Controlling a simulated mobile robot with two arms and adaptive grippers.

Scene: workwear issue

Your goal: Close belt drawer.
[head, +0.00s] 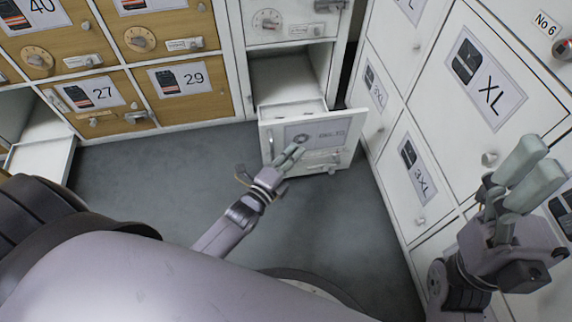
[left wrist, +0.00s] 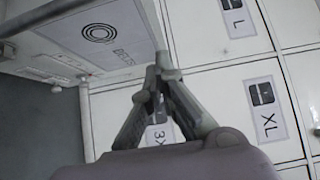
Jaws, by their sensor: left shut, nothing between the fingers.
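The belt drawer (head: 345,152) is pulled out of the white cabinet at floor level in the head view. Its front carries a grey label with a coiled belt, and its open inside shows behind. The same drawer front fills the upper left of the left wrist view (left wrist: 75,20), where "BELTS" is partly readable. My left gripper (head: 295,154) is shut and empty, with its fingertips in front of the drawer front's left part; I cannot tell whether they touch it. My right gripper (head: 530,172) is raised at the right, away from the drawer, its fingers close together.
White lockers with size labels, including an XL door (head: 480,75), stand close on the right. Wooden-fronted drawers (head: 190,90) line the back left. Another open drawer (head: 40,165) sticks out at the far left. The grey floor (head: 150,175) between is clear.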

